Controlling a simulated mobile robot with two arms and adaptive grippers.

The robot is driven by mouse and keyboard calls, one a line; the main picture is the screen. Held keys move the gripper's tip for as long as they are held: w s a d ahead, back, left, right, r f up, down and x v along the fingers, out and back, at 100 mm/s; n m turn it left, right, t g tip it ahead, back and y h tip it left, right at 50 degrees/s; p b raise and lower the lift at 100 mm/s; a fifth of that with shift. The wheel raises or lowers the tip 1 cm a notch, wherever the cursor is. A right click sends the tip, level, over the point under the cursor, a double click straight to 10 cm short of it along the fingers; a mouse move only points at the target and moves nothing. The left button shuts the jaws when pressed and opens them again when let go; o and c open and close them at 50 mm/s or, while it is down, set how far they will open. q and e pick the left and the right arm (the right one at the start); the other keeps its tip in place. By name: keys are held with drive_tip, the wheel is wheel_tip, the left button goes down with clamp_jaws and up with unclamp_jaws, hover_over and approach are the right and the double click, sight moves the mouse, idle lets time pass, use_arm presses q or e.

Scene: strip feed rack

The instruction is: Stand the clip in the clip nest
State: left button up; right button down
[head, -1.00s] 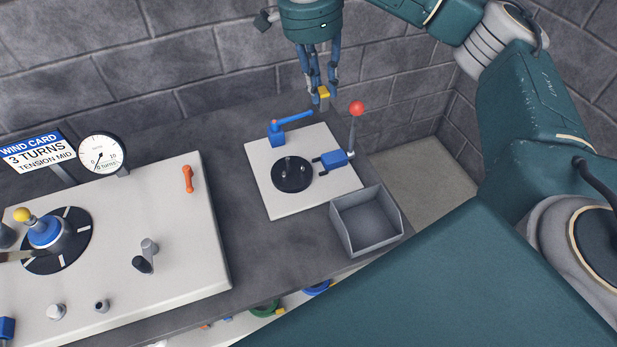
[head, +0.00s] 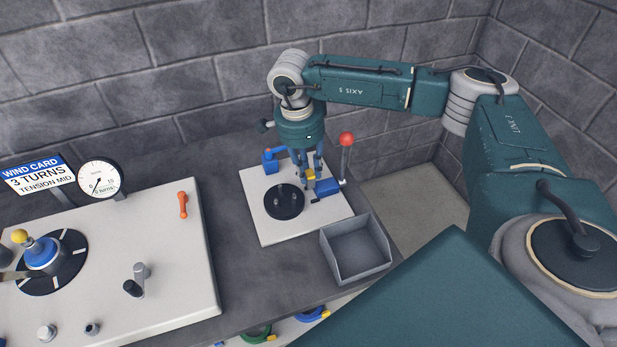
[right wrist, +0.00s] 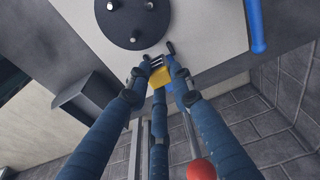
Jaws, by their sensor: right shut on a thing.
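My right gripper (head: 311,178) points down over the right part of the white plate (head: 262,228). It is shut on a small part with a yellow block, which I take as the clip (head: 310,175). In the right wrist view the clip (right wrist: 159,77) shows yellow with a grey metal end between the fingertips (right wrist: 158,66). It is beside the black disc (head: 284,202) with short pins and close to the blue block (head: 328,187). I cannot tell whether it touches the plate, nor which fixture is the clip nest. My left gripper is not in view.
A red-ball lever (head: 346,140) rises just right of the gripper. A blue clamp (head: 269,162) stands behind the disc. An open grey bin (head: 357,272) sits in front of the plate. The winding board (head: 190,275) lies left, with bare dark bench between.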

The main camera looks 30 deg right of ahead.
sight(309, 182)
wheel_tip(309, 182, down, 4)
drive_tip(key=shift+s+r+p, duration=0.1)
drive_tip(key=shift+r+p, duration=0.15)
drive_tip(key=shift+p, duration=0.2)
drive_tip(key=shift+f, duration=0.5)
drive_tip(key=c, duration=1.5)
unclamp_jaws()
drive_tip(key=shift+f, duration=0.1)
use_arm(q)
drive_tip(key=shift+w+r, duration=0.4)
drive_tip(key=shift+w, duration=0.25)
